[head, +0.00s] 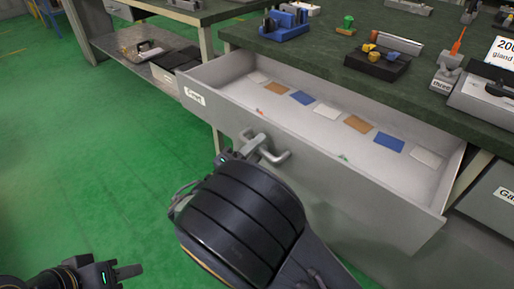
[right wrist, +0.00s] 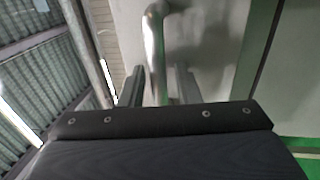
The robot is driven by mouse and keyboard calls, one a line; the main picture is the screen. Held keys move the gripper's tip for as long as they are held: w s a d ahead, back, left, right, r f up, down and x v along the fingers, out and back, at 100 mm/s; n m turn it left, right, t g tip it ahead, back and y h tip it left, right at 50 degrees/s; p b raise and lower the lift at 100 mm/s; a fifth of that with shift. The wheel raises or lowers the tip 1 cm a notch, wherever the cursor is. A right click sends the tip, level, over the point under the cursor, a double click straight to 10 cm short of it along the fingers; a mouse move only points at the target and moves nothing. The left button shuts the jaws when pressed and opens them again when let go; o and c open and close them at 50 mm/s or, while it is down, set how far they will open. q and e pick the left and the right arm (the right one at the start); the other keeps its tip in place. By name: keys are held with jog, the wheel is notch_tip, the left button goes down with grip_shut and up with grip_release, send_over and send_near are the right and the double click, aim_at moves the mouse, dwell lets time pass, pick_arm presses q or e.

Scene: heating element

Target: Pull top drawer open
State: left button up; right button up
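The grey top drawer (head: 330,160) under the green-topped bench is pulled out, showing its inside in the head view. Its front has a label at the left end and a metal bar handle (head: 277,157). My right gripper (head: 240,150) is at this handle, partly hidden by my own wrist. In the right wrist view the handle bar (right wrist: 154,50) passes between the two fingers of the right gripper (right wrist: 160,88), with a small gap seen beside it. My left gripper (head: 122,272) is low at the left, away from the drawer; its finger opening is unclear.
Flat white, orange and blue pieces (head: 357,124) lie in the drawer. The bench top (head: 330,50) carries a blue holder (head: 284,30), a black block (head: 377,64) and other fixtures. Another drawer (head: 490,205) is at the right. Green floor at the left is clear.

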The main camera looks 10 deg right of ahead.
jog(key=p+v, duration=0.1)
jog(key=v, duration=0.7)
dwell(0.7)
